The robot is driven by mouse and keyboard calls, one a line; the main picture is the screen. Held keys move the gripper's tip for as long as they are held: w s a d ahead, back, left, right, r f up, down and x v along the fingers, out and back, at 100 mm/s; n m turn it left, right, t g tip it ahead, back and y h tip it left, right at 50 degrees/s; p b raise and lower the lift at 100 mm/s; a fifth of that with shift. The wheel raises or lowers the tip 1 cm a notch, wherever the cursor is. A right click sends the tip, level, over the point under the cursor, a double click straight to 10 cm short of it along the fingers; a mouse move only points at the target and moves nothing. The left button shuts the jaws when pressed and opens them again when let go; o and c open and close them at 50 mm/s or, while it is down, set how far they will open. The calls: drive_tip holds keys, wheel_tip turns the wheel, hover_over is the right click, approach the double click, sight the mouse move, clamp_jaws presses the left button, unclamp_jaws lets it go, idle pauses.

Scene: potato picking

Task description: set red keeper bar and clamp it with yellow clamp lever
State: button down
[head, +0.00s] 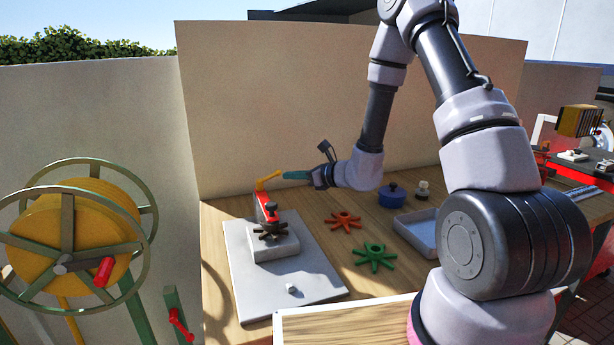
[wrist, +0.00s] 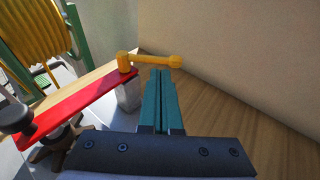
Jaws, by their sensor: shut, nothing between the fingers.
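The red keeper bar (wrist: 82,103) lies across the top of the fixture, from a dark knob (wrist: 15,115) at the near end to a grey post (wrist: 129,93) at the far end. In the head view the bar (head: 264,207) sits above the grey block. The yellow clamp lever (wrist: 150,61) has its hub at the bar's far end and its arm points right. My gripper (wrist: 161,72) is shut and empty, its teal fingertips just beside and below the lever's arm. Whether they touch it is unclear. In the head view my gripper (head: 286,175) is at the lever's end.
The fixture stands on a grey plate (head: 315,268). To its right on the wooden table are an orange star-shaped part (head: 343,219), a green one (head: 374,257), a blue pot (head: 391,196) and a shallow tray (head: 402,223). A tall panel (head: 300,100) stands behind.

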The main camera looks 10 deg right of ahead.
sight(275, 174)
drive_tip(key=shift+x, duration=2.1)
drive_tip(key=shift+w+a+n+g+y, duration=0.15)
drive_tip(key=shift+w+n+g+y, duration=0.45)
drive_tip(key=shift+n+g+y, duration=0.3)
drive_tip(key=shift+w+a+n+g+y, duration=0.15)
drive_tip(key=shift+w+n+g+y, duration=0.05)
drive_tip(key=shift+n+g, duration=0.3)
drive_tip(key=shift+w+a+n+g+y, duration=0.2)
drive_tip(key=shift+n+g, duration=0.2)
drive_tip(key=shift+g, duration=0.2)
drive_tip(key=shift+w+a, duration=0.2)
drive_tip(key=shift+w, duration=0.1)
